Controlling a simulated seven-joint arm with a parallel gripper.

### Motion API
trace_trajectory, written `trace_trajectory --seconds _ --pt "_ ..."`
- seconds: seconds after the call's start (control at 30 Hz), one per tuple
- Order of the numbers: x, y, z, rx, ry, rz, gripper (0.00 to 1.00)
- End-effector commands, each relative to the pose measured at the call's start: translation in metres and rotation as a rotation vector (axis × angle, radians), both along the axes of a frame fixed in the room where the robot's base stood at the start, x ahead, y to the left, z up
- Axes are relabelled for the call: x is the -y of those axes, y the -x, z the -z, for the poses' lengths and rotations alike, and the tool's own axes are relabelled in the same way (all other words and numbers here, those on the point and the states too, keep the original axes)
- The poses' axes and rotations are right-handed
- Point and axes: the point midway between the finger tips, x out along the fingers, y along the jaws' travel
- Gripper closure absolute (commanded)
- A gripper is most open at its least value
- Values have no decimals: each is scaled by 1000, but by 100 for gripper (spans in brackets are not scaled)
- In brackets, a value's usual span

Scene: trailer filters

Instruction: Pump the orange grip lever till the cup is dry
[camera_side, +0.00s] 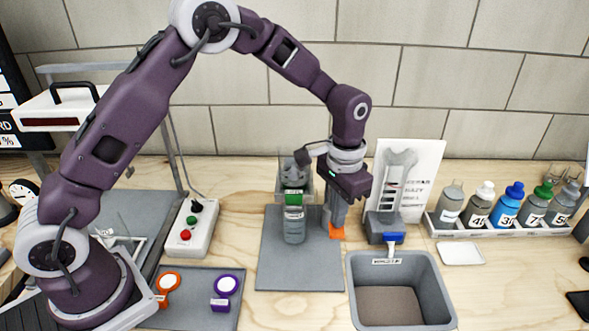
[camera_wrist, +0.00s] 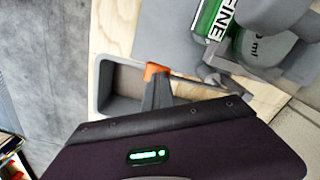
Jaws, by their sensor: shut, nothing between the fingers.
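My gripper (camera_side: 336,228) is shut and points down just right of the filter stand. An orange piece (camera_side: 337,234), seemingly the lever's grip, shows right at my fingertips. In the wrist view the orange piece (camera_wrist: 156,72) is at the finger ends, and a thin grey bar runs from it toward the stand; I cannot tell contact for sure. The stand holds a grey bottle (camera_side: 293,230) with a green-banded label; its label (camera_wrist: 214,20) also shows in the wrist view. Grey parts (camera_side: 292,180) sit above it. I cannot make out the cup or any liquid level.
A grey mat (camera_side: 285,272) lies under the stand. A grey bin (camera_side: 442,290) is to its right, with a blue-fronted holder (camera_side: 383,226) behind. Several bottles stand in a white rack (camera_side: 440,228) at right. A button box (camera_side: 190,240) and two round-ended tools are left.

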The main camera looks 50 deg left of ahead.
Motion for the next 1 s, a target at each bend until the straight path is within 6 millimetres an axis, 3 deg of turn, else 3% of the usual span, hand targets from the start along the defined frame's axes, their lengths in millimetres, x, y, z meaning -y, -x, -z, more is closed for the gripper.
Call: trace_trajectory --seconds 0.43,1.0 --pt "-1 0 22 1 -2 -1 100" --pt "0 0 -35 2 0 1 100"
